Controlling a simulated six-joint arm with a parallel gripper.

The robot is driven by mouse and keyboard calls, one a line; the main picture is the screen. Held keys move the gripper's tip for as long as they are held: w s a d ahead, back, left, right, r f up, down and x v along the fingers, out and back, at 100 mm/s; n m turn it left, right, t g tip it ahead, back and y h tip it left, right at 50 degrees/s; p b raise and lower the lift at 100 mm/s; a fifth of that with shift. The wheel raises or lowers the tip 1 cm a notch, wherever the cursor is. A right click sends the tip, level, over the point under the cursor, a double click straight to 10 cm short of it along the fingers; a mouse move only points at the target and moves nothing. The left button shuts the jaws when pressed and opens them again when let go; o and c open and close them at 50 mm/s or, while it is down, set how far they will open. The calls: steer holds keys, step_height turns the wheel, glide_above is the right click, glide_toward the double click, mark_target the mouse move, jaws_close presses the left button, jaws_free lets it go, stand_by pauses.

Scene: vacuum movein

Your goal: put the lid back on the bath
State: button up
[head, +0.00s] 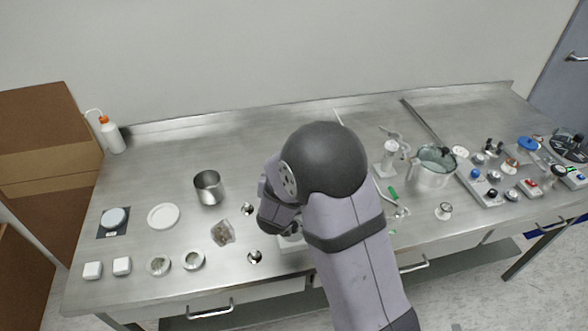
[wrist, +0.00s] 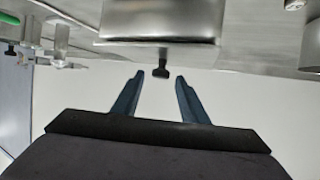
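My gripper (wrist: 159,82) is open in the wrist view, its two blue fingers apart with nothing held. A dark knob (wrist: 161,69) on a short stem shows between the fingertips, with a gap on each side. The stem joins a flat steel face (wrist: 160,50) of a box-like steel body (wrist: 165,18). This looks like the lid on its knob side, but I cannot tell lid from bath here. In the head view my arm hides the fingers and most of that body; a pale piece (head: 288,243) shows below the wrist.
The wrist view is upside down. A glass-covered pot (head: 432,178), a white stand (head: 390,160) and a crowded valve block (head: 485,185) stand to the right.

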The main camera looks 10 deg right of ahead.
steer(key=shift+r, duration=0.1)
steer(key=shift+r+p, duration=0.6)
steer(key=shift+r, duration=0.05)
steer(key=shift+s+a, duration=0.2)
steer(key=shift+s, duration=0.1)
steer(key=b+v, duration=0.1)
steer(key=v, duration=1)
steer(key=shift+a, duration=0.1)
